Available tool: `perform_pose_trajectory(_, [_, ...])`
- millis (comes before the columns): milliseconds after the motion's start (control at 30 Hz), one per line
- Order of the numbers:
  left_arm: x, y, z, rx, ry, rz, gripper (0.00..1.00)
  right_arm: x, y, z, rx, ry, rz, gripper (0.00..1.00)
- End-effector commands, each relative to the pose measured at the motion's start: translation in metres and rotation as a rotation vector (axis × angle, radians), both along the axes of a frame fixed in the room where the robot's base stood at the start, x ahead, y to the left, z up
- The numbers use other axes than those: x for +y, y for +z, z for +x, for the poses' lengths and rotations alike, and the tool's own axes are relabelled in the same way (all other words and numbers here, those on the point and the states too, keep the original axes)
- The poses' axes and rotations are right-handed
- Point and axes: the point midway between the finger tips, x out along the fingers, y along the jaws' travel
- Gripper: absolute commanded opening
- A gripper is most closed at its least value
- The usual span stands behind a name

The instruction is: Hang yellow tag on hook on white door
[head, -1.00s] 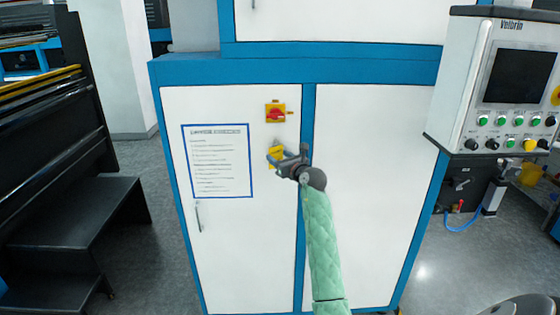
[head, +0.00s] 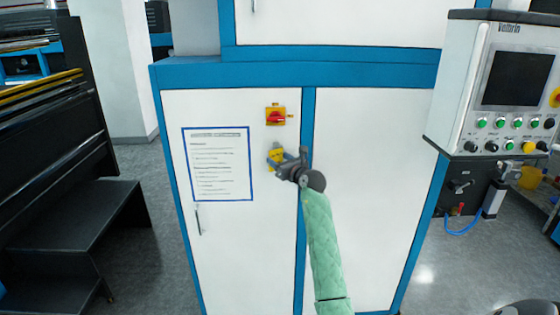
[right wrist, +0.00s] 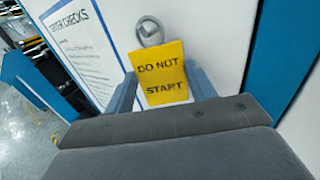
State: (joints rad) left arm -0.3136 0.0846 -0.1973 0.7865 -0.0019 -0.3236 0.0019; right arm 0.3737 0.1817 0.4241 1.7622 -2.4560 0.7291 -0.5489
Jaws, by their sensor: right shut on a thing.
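The yellow tag (head: 275,154) is between the fingers of my right gripper (head: 276,163), in front of the white door (head: 250,240), below the red switch. In the right wrist view the tag (right wrist: 162,72) reads "DO NOT START" and sits roughly upright between the two blue fingers (right wrist: 162,90). A grey ring (right wrist: 149,31) stands above its top edge, against the door. A small dark detail shows inside the ring; I cannot tell whether it is the hook, or whether ring and hook are joined. My left gripper is out of view.
A red and yellow rotary switch (head: 276,116) sits just above the tag. A blue-framed notice (head: 218,163) is to its left, with a door handle (head: 198,218) below. A control panel (head: 505,90) stands at the right, black steps (head: 85,215) at the left.

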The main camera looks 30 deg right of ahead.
Motion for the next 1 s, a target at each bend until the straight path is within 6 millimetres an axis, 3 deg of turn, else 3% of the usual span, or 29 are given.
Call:
perform_pose_trajectory(200, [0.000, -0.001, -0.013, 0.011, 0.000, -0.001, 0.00, -0.001, -0.002, 0.001, 0.003, -0.001, 0.001, 0.34])
perform_pose_trajectory(233, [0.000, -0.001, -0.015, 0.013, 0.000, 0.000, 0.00, -0.001, -0.002, 0.001, 0.003, -0.001, 0.001, 0.59])
perform_pose_trajectory(367, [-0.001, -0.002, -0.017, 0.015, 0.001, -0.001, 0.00, -0.001, -0.002, 0.001, 0.004, -0.002, 0.001, 0.81])
perform_pose_trajectory(1000, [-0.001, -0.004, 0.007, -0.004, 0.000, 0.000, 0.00, -0.004, -0.002, -0.006, 0.000, -0.006, -0.002, 0.81])
